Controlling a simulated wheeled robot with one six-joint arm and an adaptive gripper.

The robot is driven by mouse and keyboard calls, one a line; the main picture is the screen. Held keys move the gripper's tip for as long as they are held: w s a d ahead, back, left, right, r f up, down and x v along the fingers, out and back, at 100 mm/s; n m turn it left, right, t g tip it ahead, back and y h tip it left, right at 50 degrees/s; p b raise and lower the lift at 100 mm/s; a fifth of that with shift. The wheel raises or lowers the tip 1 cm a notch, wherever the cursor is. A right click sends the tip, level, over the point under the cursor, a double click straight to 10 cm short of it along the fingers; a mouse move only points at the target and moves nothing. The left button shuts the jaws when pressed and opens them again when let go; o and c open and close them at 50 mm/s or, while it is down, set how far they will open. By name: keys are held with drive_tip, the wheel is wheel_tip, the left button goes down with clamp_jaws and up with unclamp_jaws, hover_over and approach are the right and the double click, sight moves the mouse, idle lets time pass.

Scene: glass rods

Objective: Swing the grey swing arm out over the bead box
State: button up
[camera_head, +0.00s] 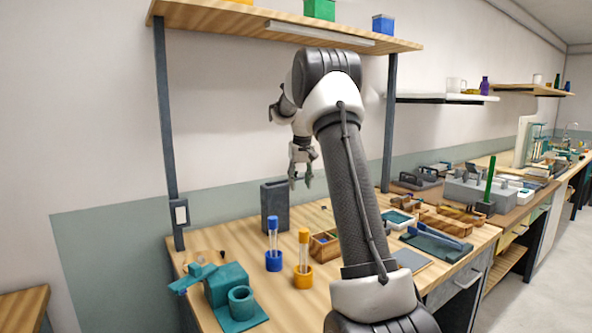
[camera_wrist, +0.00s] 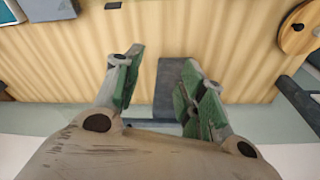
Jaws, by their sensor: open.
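My gripper (camera_head: 301,183) hangs open and empty above the back of the workbench, its fingers pointing down. In the wrist view its two fingers (camera_wrist: 165,95) are spread wide, with a dark grey upright block (camera_wrist: 176,72) below and between them. That block (camera_head: 276,206) stands at the back of the bench, to the left of and below my gripper in the head view. I cannot make out for sure which part is the grey swing arm. A wooden compartment box (camera_head: 322,246), perhaps the bead box, sits in front of the block, partly hidden by my arm.
A blue holder (camera_head: 273,261) and an orange holder (camera_head: 303,276) carry upright glass rods or tubes. A teal device (camera_head: 228,285) stands at the front left. Shelf posts (camera_head: 167,130) flank the bench. Trays (camera_head: 437,243) lie to the right.

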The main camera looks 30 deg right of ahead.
drive_tip(key=w+d+r+t, duration=0.1)
drive_tip(key=w+d, duration=0.4)
drive_tip(key=w, duration=0.3)
wheel_tip(320, 180, up, 7)
drive_tip(key=w+t+h, duration=0.1)
drive_tip(key=w, duration=0.1)
drive_tip(key=shift+m, duration=0.3)
drive_tip(key=x, duration=0.8)
drive_tip(key=shift+d+r, duration=0.1)
drive_tip(key=shift+d, duration=0.2)
clamp_jaws()
